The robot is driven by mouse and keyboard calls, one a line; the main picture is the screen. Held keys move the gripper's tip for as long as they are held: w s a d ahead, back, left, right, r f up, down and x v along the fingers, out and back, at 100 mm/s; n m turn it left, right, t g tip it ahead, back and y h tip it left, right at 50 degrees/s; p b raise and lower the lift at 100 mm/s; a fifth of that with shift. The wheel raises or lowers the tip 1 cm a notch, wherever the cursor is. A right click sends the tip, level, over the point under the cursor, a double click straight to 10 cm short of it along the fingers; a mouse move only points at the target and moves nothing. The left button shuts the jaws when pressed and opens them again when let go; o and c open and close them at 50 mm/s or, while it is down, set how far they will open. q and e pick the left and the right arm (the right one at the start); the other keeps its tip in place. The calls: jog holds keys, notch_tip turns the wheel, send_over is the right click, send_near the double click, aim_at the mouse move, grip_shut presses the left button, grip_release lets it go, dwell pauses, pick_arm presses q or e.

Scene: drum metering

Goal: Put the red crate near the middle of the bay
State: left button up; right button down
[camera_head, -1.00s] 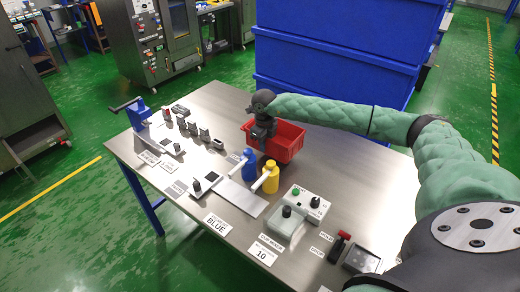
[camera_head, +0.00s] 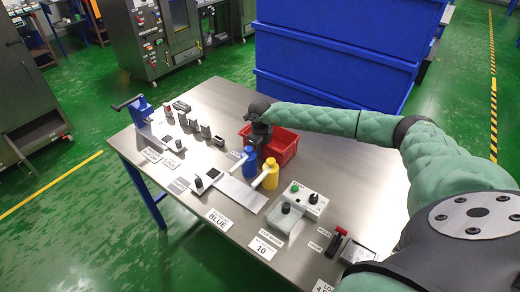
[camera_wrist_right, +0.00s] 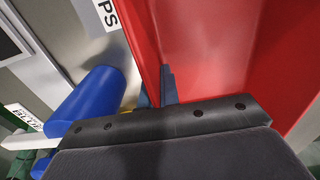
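The red crate (camera_head: 287,147) is at the table's far side, behind the blue and yellow bottles. My right gripper (camera_head: 264,145) points down at the crate's left wall, partly hiding it. In the right wrist view the crate (camera_wrist_right: 215,50) fills the right side. The gripper's fingertips (camera_wrist_right: 157,92) sit close together on either side of its wall, so it looks shut on that wall. Whether the crate touches the table is hidden. I cannot tell which area is the bay. My left gripper is not in view.
A blue bottle (camera_head: 249,163) and a yellow bottle (camera_head: 271,177) stand just in front of the crate; the blue one (camera_wrist_right: 85,103) is close in the wrist view. A control box (camera_head: 305,200) stands nearer. The table (camera_head: 345,180) is bare to the right.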

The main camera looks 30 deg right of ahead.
jog(key=shift+f, duration=0.15)
jog(key=c, duration=1.6)
grip_release()
jog(key=shift+c, duration=0.2)
jog(key=shift+r, duration=0.25)
